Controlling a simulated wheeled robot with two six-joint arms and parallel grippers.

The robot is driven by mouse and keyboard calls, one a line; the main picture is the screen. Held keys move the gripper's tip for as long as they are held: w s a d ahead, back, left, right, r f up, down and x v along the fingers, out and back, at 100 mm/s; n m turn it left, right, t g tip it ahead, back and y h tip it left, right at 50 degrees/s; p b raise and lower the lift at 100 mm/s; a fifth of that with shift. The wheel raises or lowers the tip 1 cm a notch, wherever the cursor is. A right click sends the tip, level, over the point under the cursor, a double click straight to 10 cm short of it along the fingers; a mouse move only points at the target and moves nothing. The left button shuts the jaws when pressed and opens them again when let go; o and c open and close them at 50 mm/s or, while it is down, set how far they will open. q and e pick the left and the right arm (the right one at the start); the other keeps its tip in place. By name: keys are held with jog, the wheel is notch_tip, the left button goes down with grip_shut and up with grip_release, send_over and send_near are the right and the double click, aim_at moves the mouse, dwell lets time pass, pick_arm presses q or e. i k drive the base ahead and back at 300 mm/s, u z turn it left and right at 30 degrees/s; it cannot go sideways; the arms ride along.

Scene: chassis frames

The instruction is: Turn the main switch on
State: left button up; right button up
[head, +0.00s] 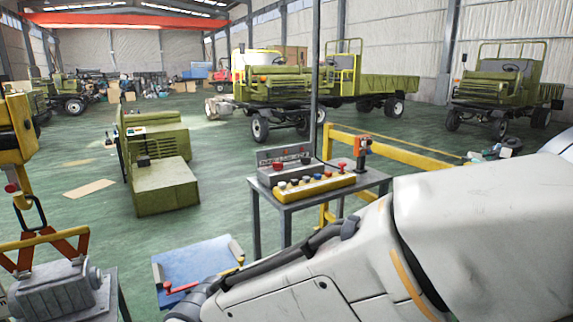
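A control box (312,187) with a yellow front panel and a grey upright back stands on a small grey table (330,192). Several coloured buttons run along the yellow panel, with red knobs on and above it. An orange and black upright handle (362,148) stands at the box's right. I cannot tell which control is the main switch, or its position. A large white arm link of mine, coming in from the right, fills the lower right in front of the table. Neither gripper shows.
A blue platform (197,270) with a red handle lies low in front. A grey motor-like part (58,290) sits under an orange lifting clamp (45,245) at left. A green machine (160,165), a yellow rail (395,152) and green trucks (275,85) stand behind. Green floor lies open between.

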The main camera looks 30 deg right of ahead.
aim_at(278, 167)
jog(key=z, duration=0.6)
jog(key=i, duration=0.7)
jog(key=z, duration=0.9)
jog(key=i, duration=1.6)
jog(key=u, duration=1.05)
jog(key=i, duration=0.55)
jog(key=u, duration=0.4)
